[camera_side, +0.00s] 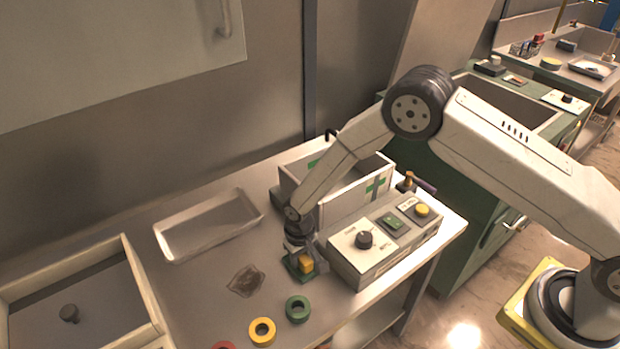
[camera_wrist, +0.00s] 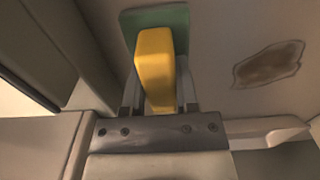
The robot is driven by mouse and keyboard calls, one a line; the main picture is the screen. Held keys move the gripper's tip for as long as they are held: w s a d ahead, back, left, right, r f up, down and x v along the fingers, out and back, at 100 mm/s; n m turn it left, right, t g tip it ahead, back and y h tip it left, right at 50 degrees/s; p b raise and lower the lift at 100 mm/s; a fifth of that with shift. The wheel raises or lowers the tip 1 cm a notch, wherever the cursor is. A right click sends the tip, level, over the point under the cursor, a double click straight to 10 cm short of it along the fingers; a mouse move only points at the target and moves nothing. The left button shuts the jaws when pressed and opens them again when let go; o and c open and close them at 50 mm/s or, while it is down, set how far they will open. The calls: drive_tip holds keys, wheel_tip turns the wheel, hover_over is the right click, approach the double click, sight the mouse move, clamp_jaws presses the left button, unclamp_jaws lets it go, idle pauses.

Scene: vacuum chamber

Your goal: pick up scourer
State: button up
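The scourer is a yellow block on a flat green pad. In the side view the scourer (camera_side: 305,265) is on the table in front of the grey control box, directly under my gripper (camera_side: 300,254). In the wrist view the scourer (camera_wrist: 154,58) lies ahead of and between the two fingers of my gripper (camera_wrist: 160,88). The fingers stand on either side of the yellow block with narrow gaps visible, so my gripper looks open around it. The lower part of the block is partly hidden by the fingers and palm.
The control box (camera_side: 383,245) is close on the right, with a first-aid box (camera_side: 345,203) behind. A dark stain (camera_side: 246,281) marks the table at left; it also shows in the wrist view (camera_wrist: 268,64). Green (camera_side: 298,309) and yellow (camera_side: 262,331) tape rolls lie in front. A tray (camera_side: 208,243) is back left.

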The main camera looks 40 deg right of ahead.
clamp_jaws()
drive_tip(key=shift+r, duration=0.15)
drive_tip(key=shift+r, duration=0.8)
drive_tip(key=s+d+r, duration=0.4)
drive_tip(key=s+r, duration=0.7)
drive_tip(key=s, duration=0.2)
drive_tip(key=shift+s, duration=0.2)
